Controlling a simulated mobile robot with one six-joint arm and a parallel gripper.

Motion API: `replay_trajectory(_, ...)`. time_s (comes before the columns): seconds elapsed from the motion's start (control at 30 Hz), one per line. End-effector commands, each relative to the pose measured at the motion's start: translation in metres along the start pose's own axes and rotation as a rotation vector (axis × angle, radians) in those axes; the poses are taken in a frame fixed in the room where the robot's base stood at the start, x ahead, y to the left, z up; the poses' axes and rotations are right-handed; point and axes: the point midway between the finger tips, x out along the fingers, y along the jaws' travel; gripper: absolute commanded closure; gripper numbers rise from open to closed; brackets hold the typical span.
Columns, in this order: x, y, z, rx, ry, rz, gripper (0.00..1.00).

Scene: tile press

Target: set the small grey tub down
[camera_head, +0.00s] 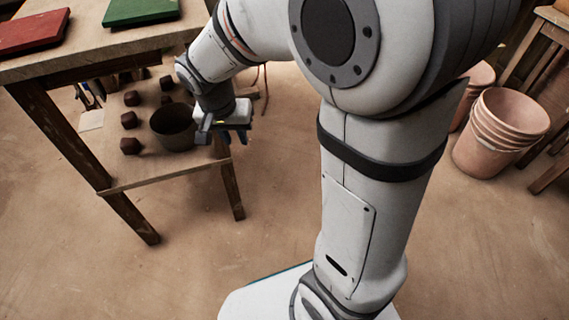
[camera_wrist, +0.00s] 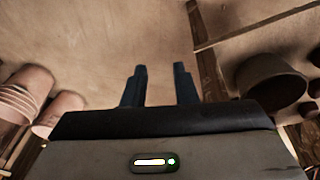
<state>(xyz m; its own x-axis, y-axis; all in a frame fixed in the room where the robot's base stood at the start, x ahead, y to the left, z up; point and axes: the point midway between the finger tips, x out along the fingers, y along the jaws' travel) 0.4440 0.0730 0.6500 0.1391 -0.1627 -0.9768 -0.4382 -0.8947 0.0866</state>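The small grey tub (camera_head: 173,130) stands upright on the lower shelf of the wooden table, among brown blocks. In the wrist view the tub (camera_wrist: 262,82) is at the right, apart from the fingers. My gripper (camera_head: 236,136) is just right of the tub and beyond the shelf's right edge in the head view. In the wrist view my gripper (camera_wrist: 160,72) has its two dark fingers apart, with nothing between them but the floor behind. The tub's inside looks dark, and I cannot tell what is in it.
The wooden table (camera_head: 90,62) carries a red slab (camera_head: 32,30) and a green slab (camera_head: 140,10). Several brown blocks (camera_head: 130,145) lie on the lower shelf (camera_head: 150,172). Pink buckets (camera_head: 495,135) stand at the right. The floor in front of the table is clear.

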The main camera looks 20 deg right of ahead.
Motion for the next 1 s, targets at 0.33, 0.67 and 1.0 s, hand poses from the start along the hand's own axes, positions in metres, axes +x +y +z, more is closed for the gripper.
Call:
replay_trajectory(0.33, -0.023, 0.113, 0.073, -0.356, -0.076, -0.124, 0.74)
replay_trajectory(0.67, -0.024, 0.127, 0.089, -0.438, -0.077, -0.156, 0.74)
replay_trajectory(1.0, -0.024, 0.127, 0.088, -0.438, -0.076, -0.155, 0.74)
